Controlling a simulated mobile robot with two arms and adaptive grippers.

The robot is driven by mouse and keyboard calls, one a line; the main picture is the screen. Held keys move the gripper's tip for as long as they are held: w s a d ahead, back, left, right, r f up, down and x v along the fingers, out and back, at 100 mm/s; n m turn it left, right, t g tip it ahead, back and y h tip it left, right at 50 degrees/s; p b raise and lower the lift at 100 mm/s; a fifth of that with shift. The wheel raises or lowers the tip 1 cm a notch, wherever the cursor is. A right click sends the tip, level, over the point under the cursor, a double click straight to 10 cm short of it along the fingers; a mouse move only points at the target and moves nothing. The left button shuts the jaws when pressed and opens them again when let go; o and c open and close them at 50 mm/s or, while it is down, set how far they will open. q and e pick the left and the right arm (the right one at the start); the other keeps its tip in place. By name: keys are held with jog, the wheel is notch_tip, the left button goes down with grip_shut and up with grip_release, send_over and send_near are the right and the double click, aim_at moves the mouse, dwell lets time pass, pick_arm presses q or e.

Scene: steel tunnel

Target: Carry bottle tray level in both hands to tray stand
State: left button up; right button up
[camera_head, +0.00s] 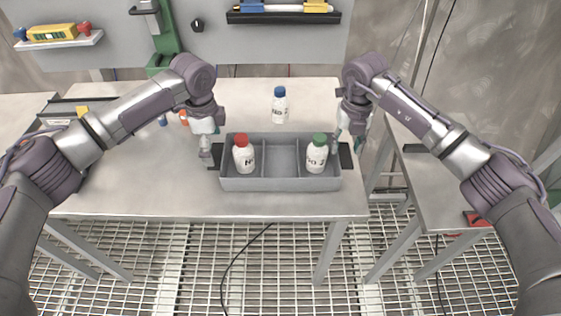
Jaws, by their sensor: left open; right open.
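The grey bottle tray (266,184) sits on the steel table near its front edge, with dark handles at both ends. A red-capped white bottle (243,156) stands in its left compartment and a green-capped white bottle (316,156) in its right one. The middle compartment is empty. A blue-capped white bottle (280,106) stands on the table behind the tray. My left gripper (206,152) is open beside the tray's left handle. My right gripper (342,142) is open at the right end, its fingers partly hidden. I cannot tell whether either touches the tray. I cannot identify the tray stand.
The steel table (140,185) has bare room left of the tray. A second table (420,180) stands to the right across a gap, with a red object (476,218) near its front. A green post (165,40) rises at the back left. Grating covers the floor.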

aim_at(215, 154)
pick_arm(q)
jog(key=shift+f, duration=1.85)
pick_arm(e)
jog(key=shift+f, duration=1.9)
pick_arm(q)
jog(key=shift+c, duration=0.2)
pick_arm(e)
jog(key=shift+c, duration=0.2)
pick_arm(q)
jog(key=c, duration=0.8)
pick_arm(e)
jog(key=c, duration=0.8)
pick_arm(q)
jog(key=c, duration=0.3)
pick_arm(e)
grip_shut()
jog(key=shift+r, duration=0.1)
